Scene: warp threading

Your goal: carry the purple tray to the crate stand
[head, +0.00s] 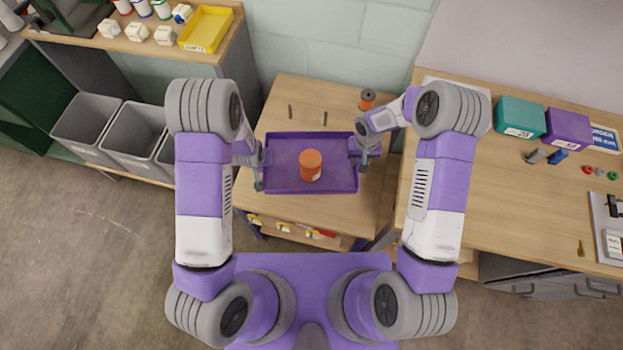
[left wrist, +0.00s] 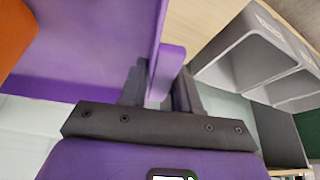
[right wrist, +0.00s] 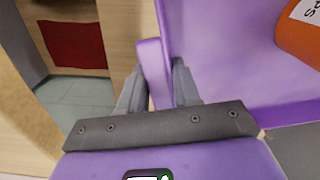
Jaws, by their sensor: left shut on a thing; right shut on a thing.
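The purple tray (head: 285,178) is in the middle of the head view, over or on a small wooden stand. An orange cylinder (head: 310,165) with a label stands in it, right of centre. My left gripper (head: 258,165) is at the tray's left side, shut on its purple handle, seen in the left wrist view (left wrist: 165,75). My right gripper (head: 362,158) is at the right side, shut on the other handle, seen in the right wrist view (right wrist: 155,75). The tray looks level. I cannot tell whether it touches the wood below.
A wooden workbench (head: 510,210) with teal (head: 520,118) and purple (head: 568,129) bins fills the right. Grey bins (head: 133,135) stand at the left. A shelf with a yellow tray (head: 206,30) is behind them. An orange-and-dark spool (head: 367,98) stands behind the purple tray.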

